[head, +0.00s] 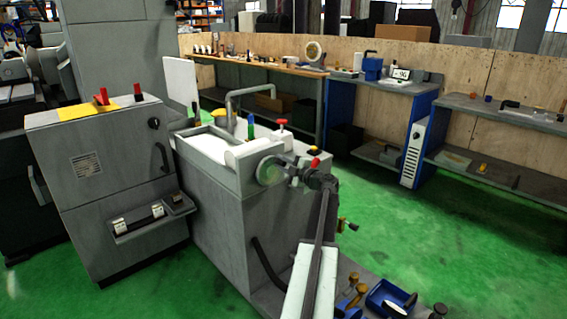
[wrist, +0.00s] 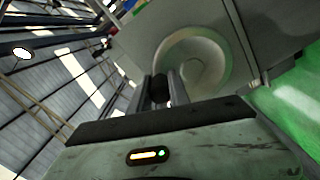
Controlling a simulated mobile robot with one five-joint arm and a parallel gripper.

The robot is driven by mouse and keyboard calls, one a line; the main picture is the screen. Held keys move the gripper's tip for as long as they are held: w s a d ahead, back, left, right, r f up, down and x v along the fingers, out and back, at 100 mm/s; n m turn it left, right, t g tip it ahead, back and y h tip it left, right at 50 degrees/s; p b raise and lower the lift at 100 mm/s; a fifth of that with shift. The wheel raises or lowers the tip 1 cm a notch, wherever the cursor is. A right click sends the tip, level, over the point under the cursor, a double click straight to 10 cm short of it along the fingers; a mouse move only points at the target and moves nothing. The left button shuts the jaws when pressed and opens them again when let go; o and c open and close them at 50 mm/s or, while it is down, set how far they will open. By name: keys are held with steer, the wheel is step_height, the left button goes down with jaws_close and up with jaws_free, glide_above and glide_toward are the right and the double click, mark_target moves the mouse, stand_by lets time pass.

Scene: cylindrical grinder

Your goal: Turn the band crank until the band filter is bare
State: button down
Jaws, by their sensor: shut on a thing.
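The band crank is a pale round disc (head: 270,170) on the right end of the grey coolant tank (head: 215,185). In the wrist view the disc (wrist: 190,62) is large and just beyond my fingers. My gripper (head: 292,163) is at the crank in the head view. In the wrist view my gripper (wrist: 160,92) is shut on the dark crank handle (wrist: 159,86). The band filter (head: 205,145) lies in the tank top, with a white roll (head: 245,153) near the crank end. White material shows on it; how much of it is covered is hard to tell.
A bent grey pipe (head: 238,95), a green bottle-like part (head: 250,125) and a red valve handle (head: 282,123) stand on the tank. A grey cabinet (head: 95,170) adjoins at left. Benches (head: 385,85) line the back wall. Green floor is open at right.

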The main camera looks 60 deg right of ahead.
steer(key=shift+w+a+r+n, duration=0.1)
steer(key=shift+a+n, duration=0.2)
steer(key=shift+n, duration=0.4)
steer(key=shift+w+a+r+n, duration=0.1)
steer(key=shift+a+n, duration=0.2)
steer(key=shift+n, duration=0.4)
steer(key=c, duration=1.2)
jaws_free()
steer(key=shift+c, duration=0.2)
steer(key=v, duration=0.8)
